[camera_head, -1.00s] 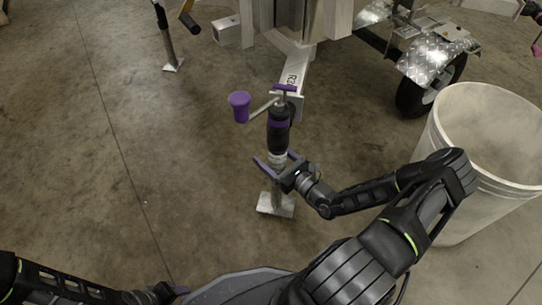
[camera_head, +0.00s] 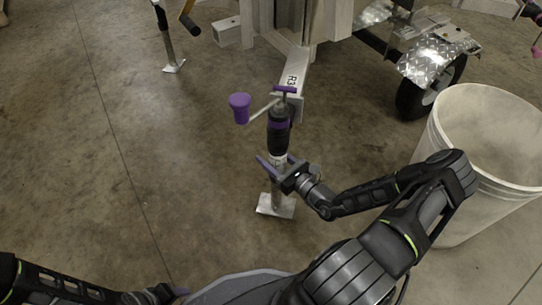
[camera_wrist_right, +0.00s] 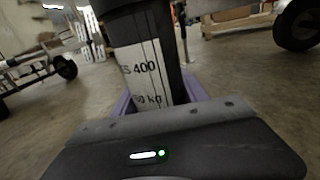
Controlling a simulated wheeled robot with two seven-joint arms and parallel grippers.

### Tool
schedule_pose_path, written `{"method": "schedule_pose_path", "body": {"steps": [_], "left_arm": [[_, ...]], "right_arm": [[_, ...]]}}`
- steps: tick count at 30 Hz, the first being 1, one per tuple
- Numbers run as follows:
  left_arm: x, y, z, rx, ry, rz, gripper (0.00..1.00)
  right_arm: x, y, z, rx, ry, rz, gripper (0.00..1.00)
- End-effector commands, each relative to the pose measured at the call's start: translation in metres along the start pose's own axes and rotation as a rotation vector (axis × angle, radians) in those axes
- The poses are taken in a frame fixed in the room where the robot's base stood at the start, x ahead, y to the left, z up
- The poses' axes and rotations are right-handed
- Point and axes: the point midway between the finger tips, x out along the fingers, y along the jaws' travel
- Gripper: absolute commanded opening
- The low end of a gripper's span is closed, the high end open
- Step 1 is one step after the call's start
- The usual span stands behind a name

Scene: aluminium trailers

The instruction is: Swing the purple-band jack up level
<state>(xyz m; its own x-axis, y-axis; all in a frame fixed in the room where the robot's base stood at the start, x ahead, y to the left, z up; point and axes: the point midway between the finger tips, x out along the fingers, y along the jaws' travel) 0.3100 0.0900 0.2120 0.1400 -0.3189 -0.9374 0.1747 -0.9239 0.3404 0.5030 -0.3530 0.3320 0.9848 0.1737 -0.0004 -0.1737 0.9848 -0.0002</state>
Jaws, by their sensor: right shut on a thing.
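The purple-band jack (camera_head: 279,138) stands upright at the end of a trailer tongue, a black tube with a purple band, a white label and a silver leg below. Its flat foot plate (camera_head: 276,206) is at the floor. A purple crank knob (camera_head: 240,108) sticks out to its left, and a purple T-shaped piece (camera_head: 284,89) is on top. My right gripper (camera_head: 277,166) is shut on the jack's lower tube. The right wrist view shows the labelled tube (camera_wrist_right: 145,62) between the purple fingers. My left gripper (camera_head: 168,293) is low at the left, mostly hidden, its jaws unclear.
A large white bin (camera_head: 475,130) stands right of my right arm. The trailer tongue (camera_head: 294,70) runs back from the jack, with a wheel (camera_head: 430,95) behind at right. Another jack leg (camera_head: 169,48) stands at the back left. The floor at left is clear.

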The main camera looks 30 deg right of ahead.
Motion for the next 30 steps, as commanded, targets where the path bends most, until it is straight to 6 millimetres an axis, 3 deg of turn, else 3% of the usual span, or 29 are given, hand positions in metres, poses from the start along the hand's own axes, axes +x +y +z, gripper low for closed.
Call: {"method": "schedule_pose_path", "body": {"steps": [30], "left_arm": [[0.003,-0.001,0.000,0.000,0.001,0.000,0.52]], "right_arm": [[0.011,0.010,0.003,0.059,-0.077,0.007,0.00]]}}
